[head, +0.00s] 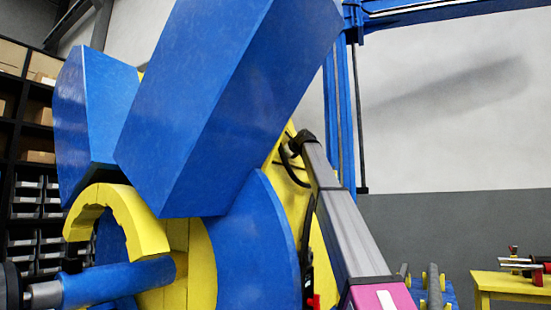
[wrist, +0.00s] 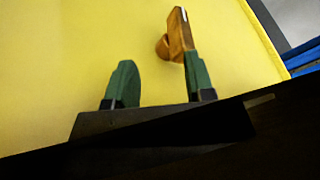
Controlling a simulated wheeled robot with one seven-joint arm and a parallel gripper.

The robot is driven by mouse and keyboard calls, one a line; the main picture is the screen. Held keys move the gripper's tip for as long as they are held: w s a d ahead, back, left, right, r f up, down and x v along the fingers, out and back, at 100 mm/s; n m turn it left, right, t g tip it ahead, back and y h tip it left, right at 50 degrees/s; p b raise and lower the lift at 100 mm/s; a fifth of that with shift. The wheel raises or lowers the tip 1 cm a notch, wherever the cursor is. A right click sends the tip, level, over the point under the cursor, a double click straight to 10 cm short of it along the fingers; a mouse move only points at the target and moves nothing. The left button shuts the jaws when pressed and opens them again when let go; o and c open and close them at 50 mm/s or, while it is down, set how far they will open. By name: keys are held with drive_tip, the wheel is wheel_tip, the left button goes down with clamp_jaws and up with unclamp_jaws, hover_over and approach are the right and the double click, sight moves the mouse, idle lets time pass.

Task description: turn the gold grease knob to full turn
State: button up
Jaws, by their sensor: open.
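The gold knob (wrist: 179,38) shows in the wrist view on a flat yellow face (wrist: 70,75). It has a long bar handle, nearly upright in the picture, with a white mark at its top end, and a rounded part behind on the left. My gripper (wrist: 158,68) is open, with two green fingers and only yellow face showing between them. The right finger overlaps the handle's lower end in the picture; I cannot tell whether they touch. The left finger is clear of the knob. I cannot make out the knob in the head view.
Large blue blocks (head: 215,105) and a blue disc (head: 255,250) of the positioner fill the head view's left and middle. A yellow curved guard (head: 125,215) sits lower left. Dark shelves (head: 22,130) stand far left, and a yellow table (head: 510,283) with tools at right.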

sight(275, 160)
drive_tip(key=d+m+y, duration=0.2)
drive_tip(key=m, duration=0.1)
drive_tip(key=w+d+m, duration=0.1)
drive_tip(key=d+m, duration=0.1)
drive_tip(key=shift+f+y, duration=0.25)
drive_tip(key=shift+y, duration=0.15)
drive_tip(key=shift+d+r+m+y, duration=0.1)
drive_tip(key=shift+d+m+y, duration=0.2)
drive_tip(key=shift+d+m, duration=0.2)
drive_tip(key=x, duration=1.1)
drive_tip(key=shift+s, duration=0.1)
clamp_jaws()
